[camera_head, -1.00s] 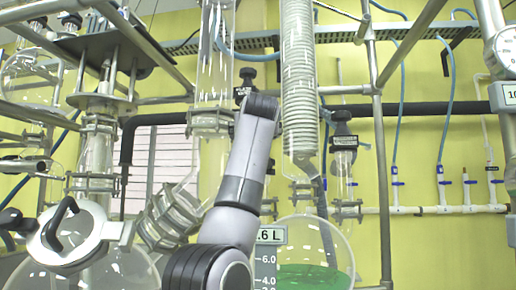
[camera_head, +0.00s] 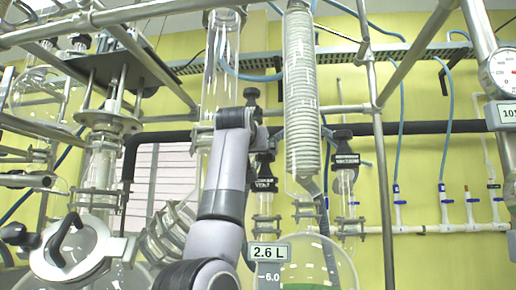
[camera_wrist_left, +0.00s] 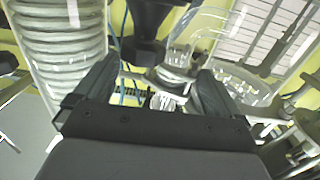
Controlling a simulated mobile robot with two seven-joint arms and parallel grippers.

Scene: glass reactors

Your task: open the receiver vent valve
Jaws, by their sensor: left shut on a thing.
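The receiver vent valve is in the head view just right of my left arm, with a black knob (camera_head: 262,140) above a black tag (camera_head: 263,185) reading "VENT". A clear glass stem stands below it. My left arm rises through the middle of the head view and its gripper is mostly hidden there. In the left wrist view the two dark fingers of my left gripper (camera_wrist_left: 158,72) stand apart, with a black knob (camera_wrist_left: 147,50) between and beyond them. They are shut on this knob, but the contact is hard to see. Whether the valve has turned cannot be told.
A coiled glass condenser (camera_head: 301,95) stands close to the right of my arm. A similar black-knobbed valve (camera_head: 343,135) is further right. The receiver flask (camera_head: 330,262) is below, near the "2.6 L" display (camera_head: 269,252). Metal rods and glassware crowd the left.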

